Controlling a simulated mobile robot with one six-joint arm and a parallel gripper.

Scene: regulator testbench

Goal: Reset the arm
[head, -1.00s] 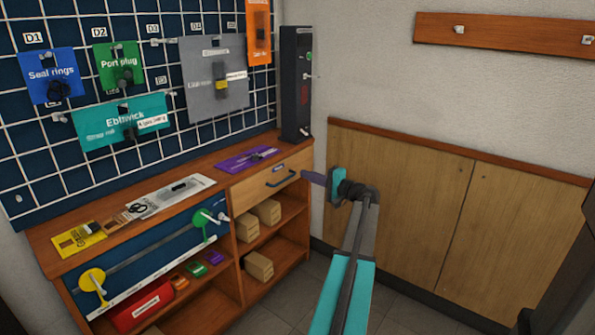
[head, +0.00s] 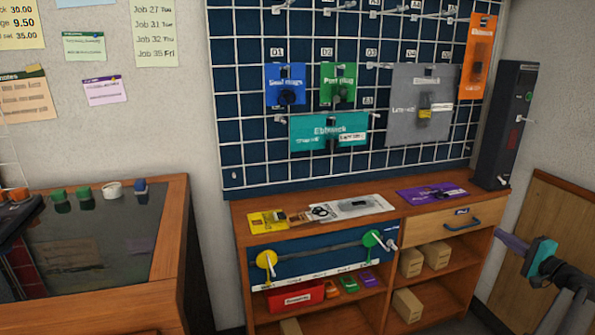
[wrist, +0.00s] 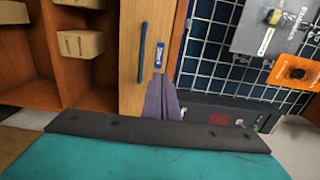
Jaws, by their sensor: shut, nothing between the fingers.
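My gripper (head: 512,243) shows at the right of the head view, its purple fingers pointing left towards the drawer end of the wooden bench. In the wrist view the purple fingers (wrist: 161,98) lie together with nothing between them. They appear in front of the drawer front (wrist: 138,65), near its blue handle; I cannot tell the exact gap. The drawer (head: 440,222) is shut, with its blue handle (head: 462,225) in front. My arm runs out of the head view at the lower right.
A grid board (head: 240,120) with hanging packets stands behind the bench. Packets lie on the bench top (head: 410,212). A tall dark box (head: 505,120) stands at its right end. Cardboard boxes (head: 410,262) sit on the shelves. A glass-topped counter (head: 165,240) is at left.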

